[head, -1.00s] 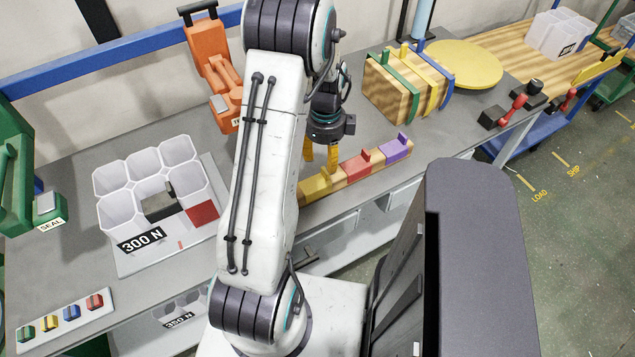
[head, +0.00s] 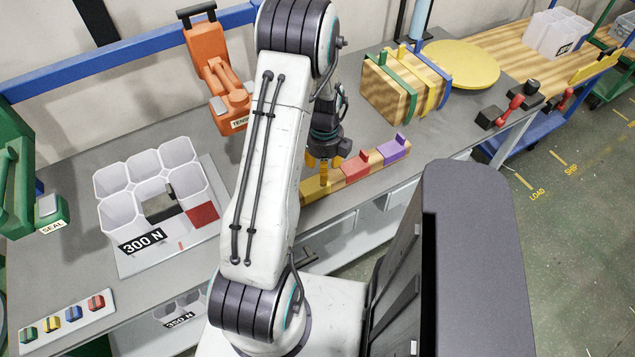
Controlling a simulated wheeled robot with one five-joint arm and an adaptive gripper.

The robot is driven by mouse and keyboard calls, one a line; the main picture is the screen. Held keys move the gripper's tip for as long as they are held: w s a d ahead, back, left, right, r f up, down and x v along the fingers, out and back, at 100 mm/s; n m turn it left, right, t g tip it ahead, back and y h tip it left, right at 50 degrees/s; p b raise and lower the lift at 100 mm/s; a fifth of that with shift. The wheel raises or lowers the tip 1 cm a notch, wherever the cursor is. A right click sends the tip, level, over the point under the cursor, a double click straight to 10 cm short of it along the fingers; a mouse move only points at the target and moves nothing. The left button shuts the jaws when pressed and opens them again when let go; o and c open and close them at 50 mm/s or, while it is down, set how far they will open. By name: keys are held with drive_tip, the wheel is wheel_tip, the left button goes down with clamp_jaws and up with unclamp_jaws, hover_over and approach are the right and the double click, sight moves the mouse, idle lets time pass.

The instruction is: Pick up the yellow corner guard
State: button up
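The yellow corner guard (head: 313,188) sits at the left end of a wooden bar near the bench's front edge, with a small upright tab. My gripper (head: 324,163) points down just above it, with orange-yellow fingertips that look spread to either side of the tab. The fingers look apart, and whether they touch the guard is hard to tell. My arm hides part of the area to the left.
A red guard (head: 356,168) and a purple guard (head: 394,149) sit farther right on the bar. A strapped wooden block (head: 385,95) stands behind. A clear cup cluster (head: 120,213) and an orange tool (head: 215,70) are to the left.

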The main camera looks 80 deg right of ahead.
sight(313, 185)
drive_tip(key=shift+f, duration=1.5)
clamp_jaws()
